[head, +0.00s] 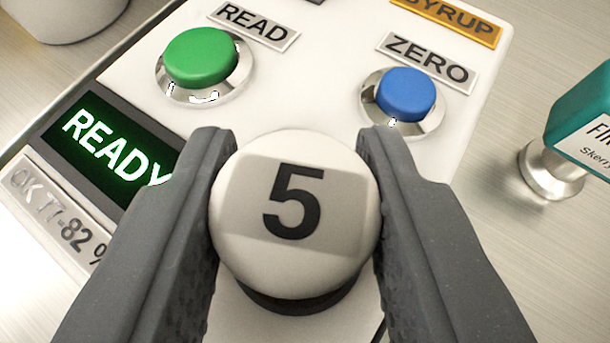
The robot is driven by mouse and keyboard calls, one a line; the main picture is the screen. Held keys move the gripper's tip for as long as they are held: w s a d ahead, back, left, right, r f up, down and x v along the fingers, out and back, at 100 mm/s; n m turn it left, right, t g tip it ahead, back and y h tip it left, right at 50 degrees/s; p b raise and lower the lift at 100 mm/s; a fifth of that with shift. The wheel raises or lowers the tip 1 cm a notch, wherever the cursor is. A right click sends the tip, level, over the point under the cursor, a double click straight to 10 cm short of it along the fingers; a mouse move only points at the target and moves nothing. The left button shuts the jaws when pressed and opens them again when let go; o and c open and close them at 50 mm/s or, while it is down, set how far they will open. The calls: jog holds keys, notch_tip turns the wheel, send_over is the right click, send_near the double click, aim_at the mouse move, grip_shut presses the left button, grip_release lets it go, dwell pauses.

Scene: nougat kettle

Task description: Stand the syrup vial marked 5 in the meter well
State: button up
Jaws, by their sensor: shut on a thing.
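The syrup vial marked 5 (296,215) is held between the two grey fingers of my gripper (296,205). I see it from above: a round white cap with a black 5, and a dark edge below it. The rest of the vial is hidden under the cap. The white meter (325,65) lies beneath and beyond the vial. Its display (112,150) reads READY in green. The meter well does not show, and I cannot tell whether the vial stands in it or is above it.
The meter has a green button (201,58) labelled READ and a blue button (406,94) labelled ZERO just beyond my fingers. A teal-and-white object with a metal foot (552,170) stands at the right. A pale round container (70,15) is at the top left.

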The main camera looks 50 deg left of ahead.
jog(key=shift+f, duration=0.6)
dwell(0.3)
jog(key=o, duration=0.8)
jog(key=shift+c, duration=0.2)
jog(key=v, duration=1.1)
jog(key=shift+s, duration=0.15)
